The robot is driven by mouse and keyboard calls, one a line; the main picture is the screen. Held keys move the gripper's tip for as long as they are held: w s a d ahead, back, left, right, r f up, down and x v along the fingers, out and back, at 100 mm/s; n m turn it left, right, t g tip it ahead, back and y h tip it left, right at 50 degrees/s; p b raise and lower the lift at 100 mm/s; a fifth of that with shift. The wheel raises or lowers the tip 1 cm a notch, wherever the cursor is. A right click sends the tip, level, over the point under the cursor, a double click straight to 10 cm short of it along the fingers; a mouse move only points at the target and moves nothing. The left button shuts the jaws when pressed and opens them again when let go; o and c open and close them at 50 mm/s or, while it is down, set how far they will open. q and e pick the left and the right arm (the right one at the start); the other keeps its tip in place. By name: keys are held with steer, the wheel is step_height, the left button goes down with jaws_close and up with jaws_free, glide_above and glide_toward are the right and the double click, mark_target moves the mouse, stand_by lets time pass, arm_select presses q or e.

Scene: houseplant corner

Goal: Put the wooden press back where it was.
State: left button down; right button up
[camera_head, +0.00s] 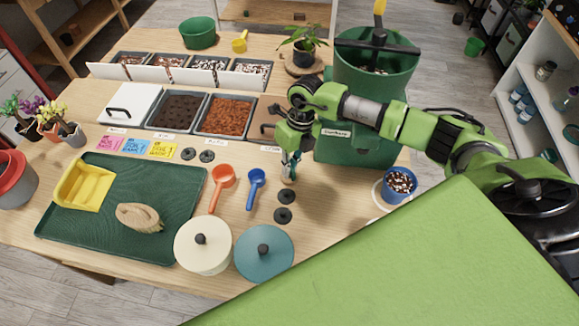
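I cannot clearly pick out the wooden press. A tan, rounded object (139,217) lies on the dark green tray (180,222), and I cannot tell what it is. A brown, wood-coloured panel (262,118) shows beside the orange-brown bin, partly hidden by my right gripper. My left gripper is not in view.
A yellow holder (84,186) stands on the tray. A cream lidded pot (202,246) and a teal one (263,252) stand at the front. A red scoop (220,185), black discs (283,214) and a blue pot (398,186) are nearby. A green machine (350,151) stands behind my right arm.

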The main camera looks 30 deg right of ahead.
steer(key=o, duration=0.4)
steer(key=shift+r+p, duration=0.3)
steer(key=shift+w+d+r+b, duration=0.1)
steer(key=shift+d+r+b, duration=0.35)
steer(key=shift+r, duration=1.5)
steer(key=shift+w+d+r+b, duration=0.1)
steer(key=shift+d+r+b, duration=0.35)
steer(key=shift+r, duration=1.45)
steer(key=shift+d+r+b, duration=0.2)
steer(key=shift+r+b, duration=0.4)
steer(key=shift+r, duration=1.35)
